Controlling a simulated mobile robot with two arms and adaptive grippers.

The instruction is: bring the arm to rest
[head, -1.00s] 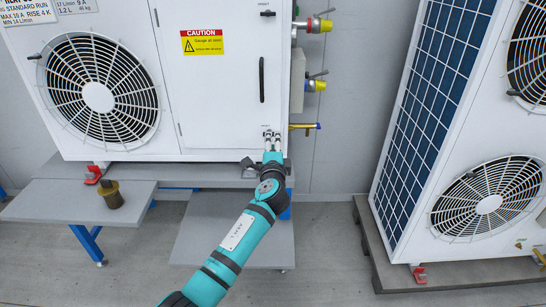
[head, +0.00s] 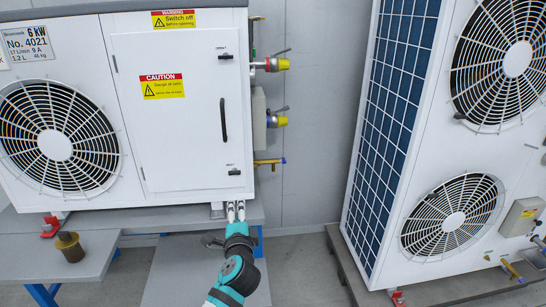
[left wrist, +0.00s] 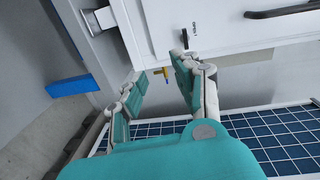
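My left arm comes in from the bottom of the head view. Its gripper (head: 236,206) points up, in front of the lower right edge of a white heat pump unit (head: 170,182). In the left wrist view its two teal and grey fingers (left wrist: 158,82) stand apart with nothing between them, so it is open and empty. I cannot tell how close the fingertips are to the casing. My right arm and gripper are not in view.
The unit stands on a grey bench (head: 25,222). A brass part (head: 69,247) stands on a grey shelf (head: 95,250) at left. Another unit (head: 420,170) stands at right.

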